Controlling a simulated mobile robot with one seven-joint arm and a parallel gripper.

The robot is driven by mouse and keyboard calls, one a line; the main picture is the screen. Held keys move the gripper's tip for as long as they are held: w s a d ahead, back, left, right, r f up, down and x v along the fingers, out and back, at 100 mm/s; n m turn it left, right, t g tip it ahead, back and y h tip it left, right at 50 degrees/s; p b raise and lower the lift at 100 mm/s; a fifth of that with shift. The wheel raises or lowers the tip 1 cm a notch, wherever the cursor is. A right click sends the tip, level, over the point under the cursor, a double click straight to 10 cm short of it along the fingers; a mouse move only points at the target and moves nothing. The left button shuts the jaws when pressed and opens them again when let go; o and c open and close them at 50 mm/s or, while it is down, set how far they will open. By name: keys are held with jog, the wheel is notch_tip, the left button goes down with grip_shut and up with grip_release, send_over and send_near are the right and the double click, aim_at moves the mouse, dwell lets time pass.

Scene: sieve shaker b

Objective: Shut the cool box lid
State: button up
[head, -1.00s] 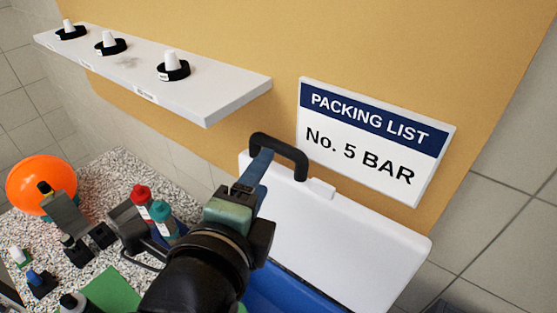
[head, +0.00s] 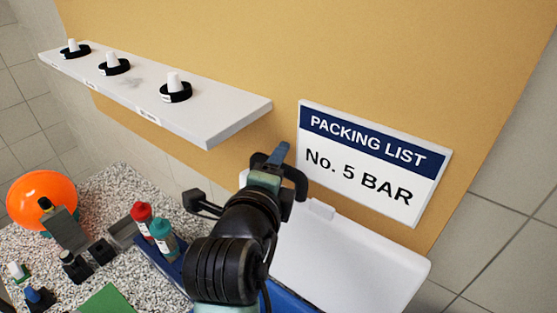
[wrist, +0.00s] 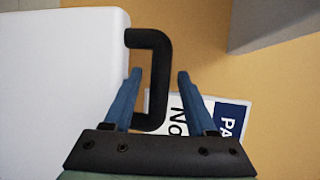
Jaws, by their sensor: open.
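The cool box lid (head: 345,262) is white and stands raised against the wall in the head view, above the blue box body (head: 287,300). Its black handle (head: 299,181) sticks up at the lid's top edge, partly hidden by my gripper (head: 281,155). In the wrist view the lid (wrist: 60,90) fills the left side. The black handle (wrist: 158,80) shows between the two blue fingers of my gripper (wrist: 160,75). The fingers are apart, one on each side of the handle's bar, and not closed on it. My arm hides part of the box.
A white shelf (head: 200,117) with several black-ringed white cones juts from the wall at upper left. A packing list sign (head: 370,160) hangs behind the lid.

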jog(key=shift+c, duration=0.4)
grip_shut()
dwell(1.1)
